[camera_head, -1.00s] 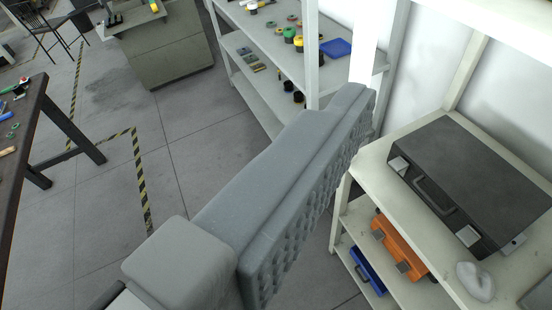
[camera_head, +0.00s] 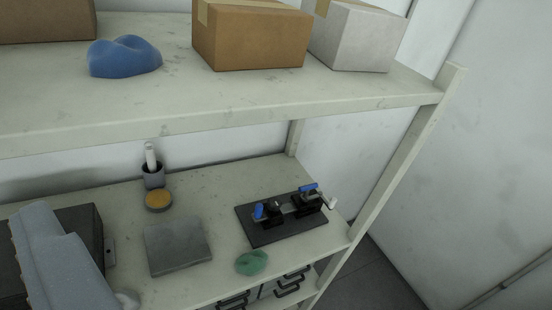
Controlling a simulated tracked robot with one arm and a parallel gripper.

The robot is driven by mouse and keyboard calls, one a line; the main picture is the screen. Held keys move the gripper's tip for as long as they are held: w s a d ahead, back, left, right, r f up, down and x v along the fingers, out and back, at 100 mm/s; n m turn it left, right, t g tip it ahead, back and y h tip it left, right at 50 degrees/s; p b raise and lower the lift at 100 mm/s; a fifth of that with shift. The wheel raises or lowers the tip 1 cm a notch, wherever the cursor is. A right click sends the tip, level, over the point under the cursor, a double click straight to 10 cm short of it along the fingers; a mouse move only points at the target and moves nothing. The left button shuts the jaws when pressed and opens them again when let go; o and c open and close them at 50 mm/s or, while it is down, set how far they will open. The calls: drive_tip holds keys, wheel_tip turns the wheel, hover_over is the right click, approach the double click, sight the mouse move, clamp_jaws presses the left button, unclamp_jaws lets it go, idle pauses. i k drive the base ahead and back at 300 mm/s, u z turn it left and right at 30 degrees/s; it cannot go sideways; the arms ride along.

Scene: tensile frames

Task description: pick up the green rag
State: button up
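A small crumpled green rag (camera_head: 252,262) lies on the lower shelf board, close to its front edge. It is in front of a dark plate with a clamp-like fixture and to the right of a grey square plate. My gripper (camera_head: 40,222) shows only in part as grey, blocky shapes at the lower left corner. It is well to the left of the rag and apart from it. Its fingertips cannot be made out clearly, so whether it is open or shut does not show.
The fixture (camera_head: 290,213), grey plate (camera_head: 178,246), yellow-topped tin (camera_head: 158,200) and a cup (camera_head: 153,176) share the shelf (camera_head: 215,190). A dark case (camera_head: 88,226) is partly behind my gripper. Above, an upper shelf (camera_head: 250,104) holds boxes (camera_head: 250,38) and a blue rag (camera_head: 124,57). Drawers (camera_head: 290,282) sit below.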

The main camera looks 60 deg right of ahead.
sight(254, 263)
drive_tip(key=z, duration=1)
